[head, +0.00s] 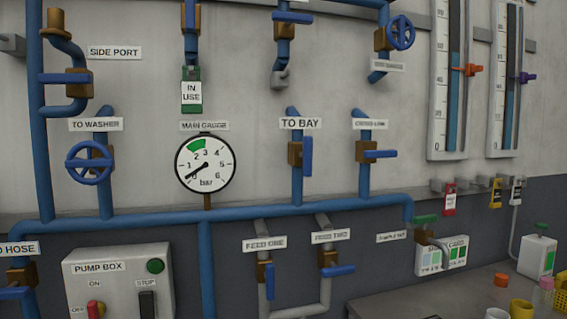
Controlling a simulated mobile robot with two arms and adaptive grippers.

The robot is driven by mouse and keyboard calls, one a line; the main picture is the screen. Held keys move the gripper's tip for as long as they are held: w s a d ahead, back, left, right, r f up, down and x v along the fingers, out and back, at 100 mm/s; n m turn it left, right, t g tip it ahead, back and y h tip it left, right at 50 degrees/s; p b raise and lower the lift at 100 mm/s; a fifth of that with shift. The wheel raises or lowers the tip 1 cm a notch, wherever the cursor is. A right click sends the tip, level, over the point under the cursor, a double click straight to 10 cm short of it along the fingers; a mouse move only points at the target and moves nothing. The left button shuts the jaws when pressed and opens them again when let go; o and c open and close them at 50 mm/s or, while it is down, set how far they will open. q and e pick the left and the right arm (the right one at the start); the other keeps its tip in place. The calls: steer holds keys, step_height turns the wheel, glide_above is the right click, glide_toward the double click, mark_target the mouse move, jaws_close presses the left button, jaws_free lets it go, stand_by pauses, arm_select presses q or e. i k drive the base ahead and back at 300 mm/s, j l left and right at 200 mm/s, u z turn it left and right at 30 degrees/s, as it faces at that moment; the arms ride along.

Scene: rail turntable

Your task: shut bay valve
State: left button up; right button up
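The bay valve is under the label "TO BAY" (300,123), at the middle of the head view. It has a brass body (294,153) on a short vertical blue pipe that rises from the long blue pipe. Its blue lever (307,156) points up and down, in line with that pipe. Neither of my grippers shows.
The main gauge (205,163) hangs to the left, its needle near zero. The cross-link valve's lever (380,154) lies level, close on the right. Feed valves (263,271) sit below. A pump box (120,285) is at lower left, and a bench (420,300) at lower right.

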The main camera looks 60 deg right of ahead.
mark_target(307, 154)
steer(key=k+l+z, duration=0.1)
steer(key=z, duration=2)
steer(key=i+l+u, duration=0.1)
steer(key=l, duration=0.45)
steer(key=i+u, duration=0.05)
